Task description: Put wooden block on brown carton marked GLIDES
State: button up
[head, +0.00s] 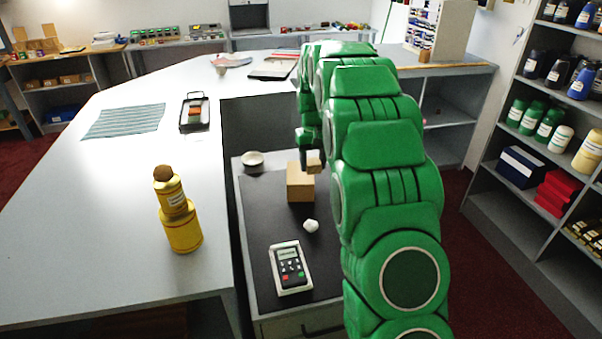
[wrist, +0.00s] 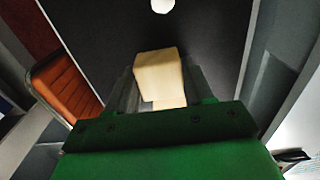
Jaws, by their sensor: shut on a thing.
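The wooden block (head: 315,162) is a small pale tan block at the tip of my gripper (head: 308,160). In the wrist view the block (wrist: 160,76) shows between the grey fingers, and my gripper (wrist: 163,88) is shut on it. The brown carton (head: 300,187) stands on the dark top of the low cabinet, just below the block in the head view. I cannot tell whether the block touches it. No marking can be read on the carton. I cannot make out the carton separately in the wrist view.
A white lump (head: 311,226) and a keypad device (head: 290,268) lie in front of the carton. A white bowl (head: 252,159) sits behind it to the left. Yellow containers (head: 181,230) stand on the counter at left. The dark top (head: 262,232) is bare between these things.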

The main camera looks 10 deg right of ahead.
jog(key=shift+w+a+r, duration=0.1)
jog(key=shift+a+r, duration=0.15)
jog(key=shift+a, duration=0.3)
jog(key=w+f, duration=0.4)
jog(key=w, duration=0.5)
send_over(302, 176)
jog(key=s, duration=0.2)
notch_tip(302, 176, down, 4)
jog(key=shift+w+a+f, duration=0.1)
jog(key=shift+w+f, duration=0.3)
jog(key=shift+w, duration=0.1)
jog(key=shift+w+f, duration=0.1)
jog(key=shift+w+f, duration=0.1)
jog(key=shift+f, duration=0.05)
jog(key=shift+w+f, duration=0.15)
jog(key=shift+f, duration=1.65)
jog(key=shift+f, duration=0.1)
